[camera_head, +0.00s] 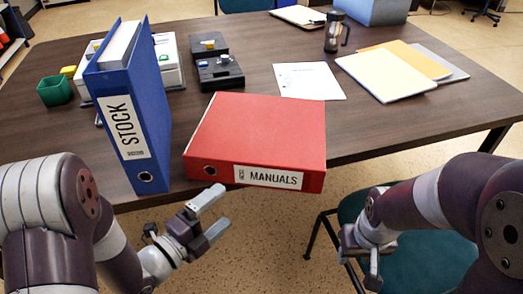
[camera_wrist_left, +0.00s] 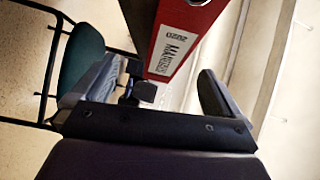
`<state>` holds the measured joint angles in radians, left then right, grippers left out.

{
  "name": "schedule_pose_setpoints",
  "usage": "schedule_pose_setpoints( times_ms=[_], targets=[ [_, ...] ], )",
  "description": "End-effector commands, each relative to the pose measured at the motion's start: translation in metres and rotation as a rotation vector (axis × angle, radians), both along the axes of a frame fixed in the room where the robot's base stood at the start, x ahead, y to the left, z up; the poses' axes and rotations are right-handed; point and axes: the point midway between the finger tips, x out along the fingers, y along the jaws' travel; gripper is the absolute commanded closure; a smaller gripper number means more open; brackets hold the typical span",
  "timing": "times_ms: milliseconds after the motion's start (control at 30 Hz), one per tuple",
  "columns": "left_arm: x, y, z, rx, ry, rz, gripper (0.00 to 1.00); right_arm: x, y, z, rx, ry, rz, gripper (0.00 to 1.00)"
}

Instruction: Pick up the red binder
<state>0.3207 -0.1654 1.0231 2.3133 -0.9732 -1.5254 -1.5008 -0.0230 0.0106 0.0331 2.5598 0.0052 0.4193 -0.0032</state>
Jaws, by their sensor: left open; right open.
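The red binder (camera_head: 257,132) lies flat on the dark table, its "MANUALS" spine facing me and sticking out over the table's front edge. It also shows in the left wrist view (camera_wrist_left: 178,38), ahead of the gripper. My left gripper (camera_head: 221,211) is open and empty, just in front of and below the left part of the spine, apart from it. In the left wrist view its two fingers (camera_wrist_left: 160,88) stand apart with the binder's spine beyond them. My right gripper (camera_head: 360,262) is at the lower right, away from the binder; its fingers are seen poorly.
A blue "STOCK" binder (camera_head: 150,110) stands upright just left of the red one. A teal chair (camera_head: 425,262) stands below, at right.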

Motion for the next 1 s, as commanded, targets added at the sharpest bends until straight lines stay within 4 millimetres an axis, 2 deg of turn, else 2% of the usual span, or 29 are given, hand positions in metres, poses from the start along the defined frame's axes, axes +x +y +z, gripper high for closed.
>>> schedule_pose_setpoints(
  times_ms=[33, 100, 333, 533, 700, 800, 1000],
  targets=[
    [0.000, -0.002, 0.010, 0.015, -0.060, -0.012, 0.00, 0.000, 0.000, 0.002, 0.000, 0.000, 0.000, 0.57],
    [0.005, -0.008, 0.014, 0.034, -0.106, -0.020, 0.00, 0.000, 0.000, 0.001, 0.000, 0.000, 0.000, 0.57],
    [0.044, -0.040, 0.014, 0.038, -0.110, -0.021, 0.00, 0.000, 0.000, -0.003, 0.000, 0.000, 0.000, 0.57],
    [0.063, -0.056, 0.014, 0.037, -0.110, -0.017, 0.00, 0.000, 0.000, -0.006, 0.000, 0.000, 0.000, 0.57],
    [0.086, -0.079, 0.013, 0.037, -0.108, -0.016, 0.00, 0.000, 0.000, -0.011, 0.000, 0.001, 0.000, 0.57],
    [0.094, -0.084, 0.014, 0.037, -0.109, -0.013, 0.00, 0.000, 0.000, -0.011, 0.000, 0.001, 0.000, 0.57],
    [0.096, -0.085, 0.015, 0.037, -0.107, -0.012, 0.00, 0.000, 0.000, -0.011, 0.000, 0.001, 0.000, 0.57]
  ],
)
